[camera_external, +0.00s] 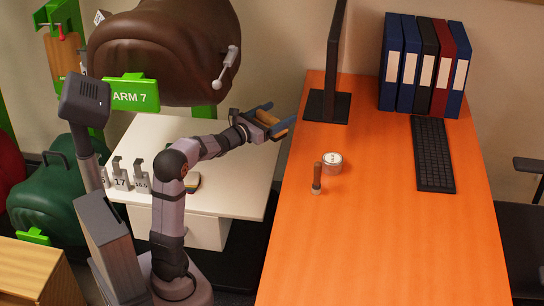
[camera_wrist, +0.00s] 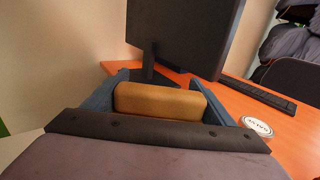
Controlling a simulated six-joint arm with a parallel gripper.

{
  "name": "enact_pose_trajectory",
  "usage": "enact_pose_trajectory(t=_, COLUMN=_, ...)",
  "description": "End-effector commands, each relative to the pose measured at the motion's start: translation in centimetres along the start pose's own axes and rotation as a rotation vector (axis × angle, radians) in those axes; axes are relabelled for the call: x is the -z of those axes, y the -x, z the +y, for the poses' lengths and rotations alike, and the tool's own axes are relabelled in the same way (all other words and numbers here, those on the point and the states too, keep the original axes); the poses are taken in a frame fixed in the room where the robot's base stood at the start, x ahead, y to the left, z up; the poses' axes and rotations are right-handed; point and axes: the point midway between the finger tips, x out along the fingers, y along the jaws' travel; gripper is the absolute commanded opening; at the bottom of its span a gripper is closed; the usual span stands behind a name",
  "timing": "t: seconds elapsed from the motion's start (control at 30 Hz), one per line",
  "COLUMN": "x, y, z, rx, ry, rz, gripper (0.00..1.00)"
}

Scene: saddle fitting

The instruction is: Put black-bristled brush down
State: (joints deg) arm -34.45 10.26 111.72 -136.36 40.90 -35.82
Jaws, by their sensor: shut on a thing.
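My gripper (camera_external: 275,119) is shut on a brush with a tan-brown back (camera_external: 266,117). In the wrist view the brush's back (camera_wrist: 160,101) lies crosswise between the two blue fingers; its bristles are hidden there, and their colour cannot be told in the external view. The gripper holds the brush in the air, around the gap between the white table (camera_external: 240,185) and the orange desk (camera_external: 390,250), left of the monitor.
On the desk stand a round tin (camera_external: 332,163), a small wooden-handled brush (camera_external: 317,178), a monitor (camera_external: 328,100), a keyboard (camera_external: 432,153) and several binders (camera_external: 424,65). The desk's front is clear. Numbered gauges (camera_external: 121,178) stand on the white table. A brown saddle (camera_external: 160,50) hangs behind my arm.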

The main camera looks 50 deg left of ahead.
Motion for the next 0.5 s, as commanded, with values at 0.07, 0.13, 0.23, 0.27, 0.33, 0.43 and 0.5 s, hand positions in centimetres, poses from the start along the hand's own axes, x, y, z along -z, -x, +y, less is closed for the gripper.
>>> enact_pose_trajectory(t=0.07, x=-3.8, y=-1.3, z=-2.3, rx=0.027, ry=-0.008, rz=-0.012, gripper=0.52)
enact_pose_trajectory(t=0.13, x=-6.5, y=-2.1, z=-4.0, rx=0.044, ry=-0.008, rz=-0.012, gripper=0.52)
enact_pose_trajectory(t=0.23, x=-10.1, y=-2.9, z=-6.5, rx=0.07, ry=-0.008, rz=-0.01, gripper=0.52)
enact_pose_trajectory(t=0.27, x=-10.8, y=-3.0, z=-7.2, rx=0.079, ry=-0.009, rz=-0.009, gripper=0.52)
enact_pose_trajectory(t=0.33, x=-12.4, y=-3.3, z=-9.0, rx=0.103, ry=-0.008, rz=-0.008, gripper=0.52)
enact_pose_trajectory(t=0.43, x=-13.4, y=-3.7, z=-12.5, rx=0.159, ry=-0.005, rz=-0.006, gripper=0.52)
enact_pose_trajectory(t=0.5, x=-13.7, y=-3.8, z=-14.9, rx=0.199, ry=-0.003, rz=-0.004, gripper=0.52)
